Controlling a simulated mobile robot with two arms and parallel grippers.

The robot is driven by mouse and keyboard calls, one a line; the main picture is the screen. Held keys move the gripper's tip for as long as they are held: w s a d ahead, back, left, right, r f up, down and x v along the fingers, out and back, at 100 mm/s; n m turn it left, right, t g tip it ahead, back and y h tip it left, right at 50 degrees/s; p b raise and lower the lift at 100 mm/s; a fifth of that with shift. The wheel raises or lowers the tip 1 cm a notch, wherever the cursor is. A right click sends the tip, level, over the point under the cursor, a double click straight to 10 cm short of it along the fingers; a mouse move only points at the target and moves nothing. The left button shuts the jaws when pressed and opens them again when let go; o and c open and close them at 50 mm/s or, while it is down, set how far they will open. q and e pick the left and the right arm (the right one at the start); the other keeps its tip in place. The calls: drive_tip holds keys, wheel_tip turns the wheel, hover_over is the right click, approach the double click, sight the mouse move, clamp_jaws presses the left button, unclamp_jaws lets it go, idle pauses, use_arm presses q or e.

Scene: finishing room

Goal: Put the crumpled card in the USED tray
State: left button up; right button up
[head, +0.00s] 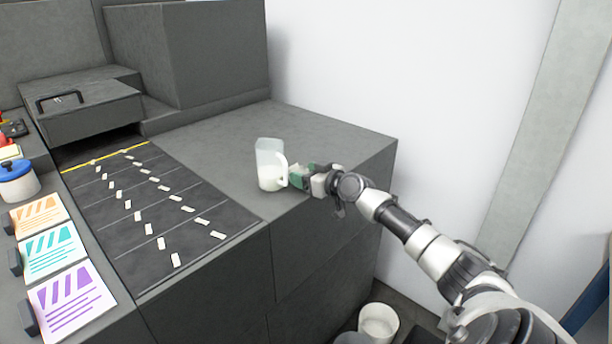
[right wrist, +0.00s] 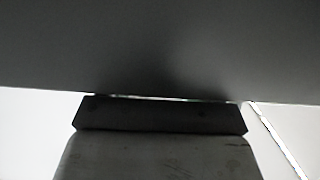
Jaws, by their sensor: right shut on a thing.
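My right gripper (head: 296,177) is shut on the handle of a translucent jug (head: 268,166) with white contents, at the right of the grey machine top. The jug is upright; I cannot tell whether its base touches the surface. I see no tray marked USED. The right wrist view shows mostly a dark grey surface and a dark bar, too close to read. My left gripper is not in view.
Orange, teal and purple striped sheets (head: 70,299) lie at the left edge, below a blue-lidded pot (head: 17,181). A yellow line (head: 105,157) crosses the far end of the belt. A white bucket (head: 379,323) stands on the floor. The grey top (head: 225,139) behind the jug is clear.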

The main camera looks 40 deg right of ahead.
drive_tip(key=o, duration=0.9)
drive_tip(key=shift+r, duration=0.2)
drive_tip(key=shift+s+f, duration=0.15)
drive_tip(key=shift+s, duration=0.15)
drive_tip(key=s+d+r+b, duration=0.1)
drive_tip(key=s+r, duration=0.1)
drive_tip(key=s, duration=0.9)
drive_tip(key=shift+s+b, duration=0.15)
drive_tip(key=shift+b, duration=0.15)
